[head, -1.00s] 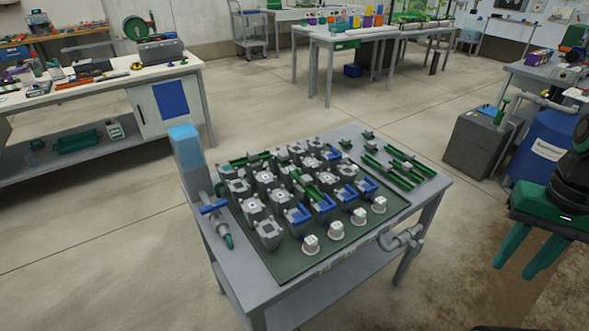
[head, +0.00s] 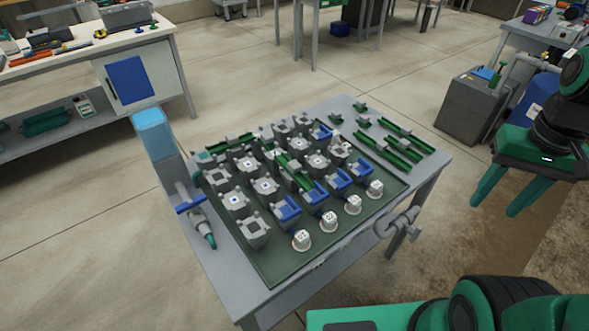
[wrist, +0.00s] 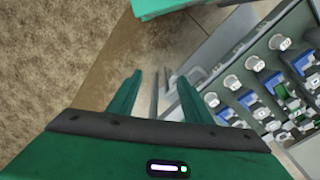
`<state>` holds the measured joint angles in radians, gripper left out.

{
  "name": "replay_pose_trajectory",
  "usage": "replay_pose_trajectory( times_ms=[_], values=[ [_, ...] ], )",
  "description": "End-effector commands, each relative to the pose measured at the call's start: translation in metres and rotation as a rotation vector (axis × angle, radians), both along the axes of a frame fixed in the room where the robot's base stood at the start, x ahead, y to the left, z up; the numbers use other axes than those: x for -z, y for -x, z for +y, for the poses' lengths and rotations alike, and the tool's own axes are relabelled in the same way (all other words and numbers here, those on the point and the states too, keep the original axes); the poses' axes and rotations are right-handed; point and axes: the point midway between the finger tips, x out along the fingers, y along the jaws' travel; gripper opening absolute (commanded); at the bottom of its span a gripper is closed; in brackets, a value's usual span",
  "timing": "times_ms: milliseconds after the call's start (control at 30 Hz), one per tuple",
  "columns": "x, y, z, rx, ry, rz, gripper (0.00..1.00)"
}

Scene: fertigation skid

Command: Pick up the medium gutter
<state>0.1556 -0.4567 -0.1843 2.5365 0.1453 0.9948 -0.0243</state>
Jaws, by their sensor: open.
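Several green gutters of differing length lie on the grey table. At its right end are a long one (head: 382,154), one beside it (head: 403,146) and another farther back (head: 408,132). Other green gutters lie among the grey pots, one near the middle (head: 294,172) and one at the back left (head: 230,142). I cannot tell for certain which is the medium gutter. My gripper (head: 497,208) is open and empty, right of the table and clear of it. In the wrist view its two green fingers (wrist: 159,78) are apart, with floor and the table edge beyond.
Grey pots, blue clips and white caps (head: 329,222) crowd the dark green mat (head: 275,268). A blue-topped dispenser (head: 153,135) stands at the table's left edge. A pipe fitting (head: 398,223) juts from the right front edge. A grey tank (head: 470,108) stands behind right.

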Motion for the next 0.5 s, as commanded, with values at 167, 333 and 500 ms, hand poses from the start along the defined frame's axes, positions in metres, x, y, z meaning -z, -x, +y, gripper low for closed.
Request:
replay_pose_trajectory(
  times_ms=[167,333,500],
  values=[
    [0.003,-0.102,0.067,-0.345,0.026,-0.098,0.45],
    [0.011,-0.177,0.179,-0.675,-0.011,-0.219,0.45],
    [0.020,-0.206,0.280,-0.901,-0.075,-0.308,0.45]
  ],
)
